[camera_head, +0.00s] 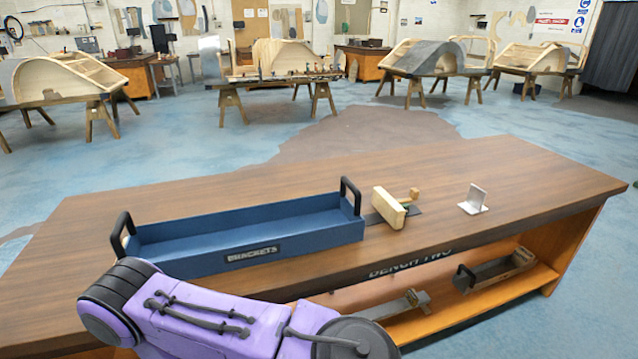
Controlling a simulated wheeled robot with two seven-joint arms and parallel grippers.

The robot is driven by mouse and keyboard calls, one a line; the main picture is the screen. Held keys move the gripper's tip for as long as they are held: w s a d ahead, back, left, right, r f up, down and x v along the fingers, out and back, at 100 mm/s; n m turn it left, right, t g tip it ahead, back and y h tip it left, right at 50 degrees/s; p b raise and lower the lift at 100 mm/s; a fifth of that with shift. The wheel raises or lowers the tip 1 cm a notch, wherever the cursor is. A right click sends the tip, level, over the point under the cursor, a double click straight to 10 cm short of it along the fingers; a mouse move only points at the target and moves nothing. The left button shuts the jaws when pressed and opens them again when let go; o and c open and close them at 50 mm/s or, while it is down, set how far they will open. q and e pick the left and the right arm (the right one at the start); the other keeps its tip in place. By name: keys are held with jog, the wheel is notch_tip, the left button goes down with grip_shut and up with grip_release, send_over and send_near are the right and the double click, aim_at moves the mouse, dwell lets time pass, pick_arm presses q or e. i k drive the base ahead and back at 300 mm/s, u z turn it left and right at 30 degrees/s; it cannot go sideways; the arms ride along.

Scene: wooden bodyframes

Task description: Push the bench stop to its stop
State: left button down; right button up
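A small wooden block (389,208) with a peg-like wooden piece beside it sits on a dark flat plate on the bench top, just right of the blue tray. It looks like the bench stop, but I cannot be sure. A bent light metal bracket (474,199) stands alone farther right on the bench. A purple arm of mine crosses the lower left in front of the bench. Neither gripper shows, so I cannot see whether they are open or shut.
The long blue tray (190,257) labelled BRACKETS, with black end handles, fills the bench's left middle. The brown bench top (530,170) is clear at the right. The lower shelf (537,277) holds a small grey tray (495,270) and a metal-and-wood piece (405,304).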

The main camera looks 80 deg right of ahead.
aim_at(393, 213)
jog(key=u, duration=0.3)
jog(key=k, duration=2.45)
jog(key=z, duration=2.65)
jog(key=i, duration=0.45)
jog(key=z, duration=0.1)
